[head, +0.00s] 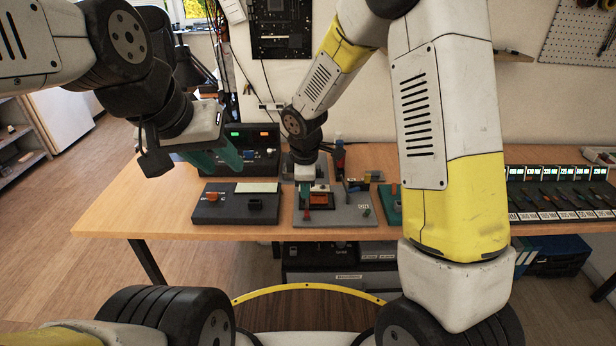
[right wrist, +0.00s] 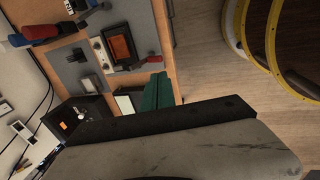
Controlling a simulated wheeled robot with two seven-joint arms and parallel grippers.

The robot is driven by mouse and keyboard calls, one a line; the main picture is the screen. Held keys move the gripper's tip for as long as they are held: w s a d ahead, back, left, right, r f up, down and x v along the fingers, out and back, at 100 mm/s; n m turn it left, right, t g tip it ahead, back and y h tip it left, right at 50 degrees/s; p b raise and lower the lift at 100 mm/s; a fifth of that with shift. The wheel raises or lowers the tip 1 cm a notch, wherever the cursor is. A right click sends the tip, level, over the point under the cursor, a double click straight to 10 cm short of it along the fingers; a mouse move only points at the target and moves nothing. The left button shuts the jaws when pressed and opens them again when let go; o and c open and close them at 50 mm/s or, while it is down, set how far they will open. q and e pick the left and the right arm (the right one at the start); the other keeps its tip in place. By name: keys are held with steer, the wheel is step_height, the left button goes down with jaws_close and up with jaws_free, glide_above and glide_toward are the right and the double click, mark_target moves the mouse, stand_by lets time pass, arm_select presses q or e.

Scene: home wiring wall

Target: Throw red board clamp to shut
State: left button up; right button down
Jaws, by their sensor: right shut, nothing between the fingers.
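A small red lever, which looks like the red board clamp (head: 306,214), stands at the near left of a grey plate (head: 350,215) on the table. A small bit of red shows at the plate's near edge in the right wrist view (right wrist: 153,59). An orange-brown board (right wrist: 117,47) in a dark frame lies on the same plate. My right gripper (head: 305,181) is shut and empty, low over the plate's left side; its green fingers show in the right wrist view (right wrist: 158,92). My left gripper (head: 215,158) hangs in the air at left, its green fingers apart and empty.
A dark box with a cream label (head: 257,187) sits left of the plate. A dark panel with lit displays (head: 255,145) stands behind it. A red-and-blue part (head: 339,152) stands behind the plate. A green board (head: 388,205) lies right. The table's left end is clear.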

mark_target(306, 215)
steer(key=x, duration=0.7)
steer(key=shift+f, duration=0.35)
steer(key=w, duration=0.2)
steer(key=shift+w+f, duration=0.25)
steer(key=shift+f, duration=0.1)
steer(key=shift+w+f, duration=0.2)
steer(key=shift+w, duration=0.5)
